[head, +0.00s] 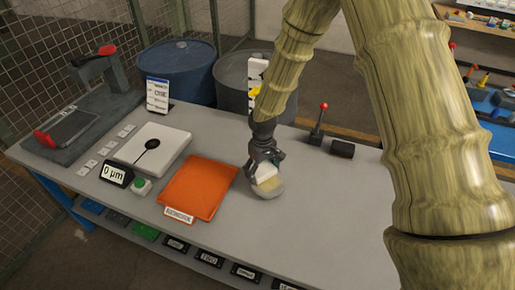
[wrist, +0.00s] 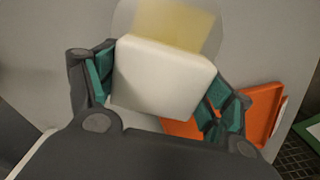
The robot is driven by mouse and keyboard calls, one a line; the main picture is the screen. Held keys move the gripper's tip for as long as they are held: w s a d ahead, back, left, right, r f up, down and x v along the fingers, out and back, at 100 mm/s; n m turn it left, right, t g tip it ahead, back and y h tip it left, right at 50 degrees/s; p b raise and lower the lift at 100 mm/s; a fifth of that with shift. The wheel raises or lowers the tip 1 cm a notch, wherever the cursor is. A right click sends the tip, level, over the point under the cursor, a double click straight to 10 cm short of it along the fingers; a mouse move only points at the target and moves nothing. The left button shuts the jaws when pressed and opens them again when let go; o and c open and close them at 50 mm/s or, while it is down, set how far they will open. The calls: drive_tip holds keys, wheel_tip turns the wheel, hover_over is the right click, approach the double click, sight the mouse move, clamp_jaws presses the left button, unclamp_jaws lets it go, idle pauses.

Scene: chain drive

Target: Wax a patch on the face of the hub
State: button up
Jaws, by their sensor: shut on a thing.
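My gripper (head: 265,160) points down over the middle of the bench. In the wrist view its teal-padded fingers (wrist: 163,88) are shut on a white rounded block (wrist: 165,72), one finger on each side. The block also shows in the head view (head: 265,173). Just beyond it is a pale grey round piece, apparently the hub (head: 268,193), with a yellowish square patch (wrist: 180,22) on its face. The block hides part of the round piece and of the patch. I cannot tell whether block and face touch.
An orange tray (head: 196,188) lies left of the round piece. Further left are a white box (head: 160,140), a "0 µm" display (head: 117,173) and a green button (head: 141,185). A red-knobbed lever (head: 319,122) and dark block (head: 342,149) stand behind right. The bench's front right is clear.

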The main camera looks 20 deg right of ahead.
sight(262, 168)
drive_tip(key=shift+w+r, duration=0.25)
drive_tip(key=shift+w, duration=0.05)
wheel_tip(262, 168, up, 4)
drive_tip(key=p, duration=0.2)
drive_tip(key=shift+s+r+p, duration=0.15)
drive_tip(key=shift+p, duration=0.15)
drive_tip(key=shift+w+a+r+p, duration=0.15)
drive_tip(key=shift+w+r+p, duration=0.05)
drive_tip(key=shift+r+p, duration=0.4)
drive_tip(key=shift+s+r+p, duration=0.15)
drive_tip(key=shift+r+p, duration=0.55)
drive_tip(key=shift+r, duration=0.5)
